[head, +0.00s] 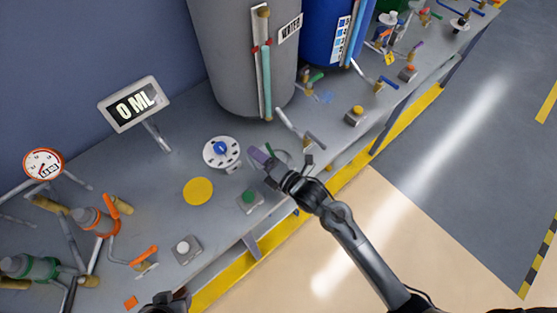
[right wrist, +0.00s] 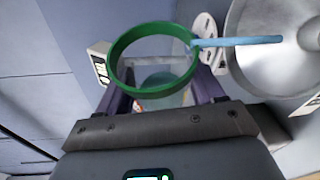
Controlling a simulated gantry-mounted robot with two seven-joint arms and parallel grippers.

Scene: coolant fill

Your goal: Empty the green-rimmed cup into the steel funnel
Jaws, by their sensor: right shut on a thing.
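The green-rimmed cup (right wrist: 112,67) is clear-sided and sits between the purple fingers of my right gripper in the right wrist view. Its open rim faces that camera. I cannot see liquid in it for certain. In the head view my right gripper (head: 264,158) is shut on the cup above the bench, just right of the white dial (head: 211,160). The gripper largely hides the cup there. I cannot pick out the steel funnel with certainty. A big grey metal shape (right wrist: 262,75) fills the upper right of the wrist view. My left gripper does not show clearly.
A grey tank (head: 225,60) labelled WATER and a blue drum (head: 318,45) stand at the back. The display (head: 130,104) reads 0 ML. Button boxes (head: 250,200) line the front edge. A yellow disc (head: 198,191) lies on bare bench. Valves and pipes crowd the left.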

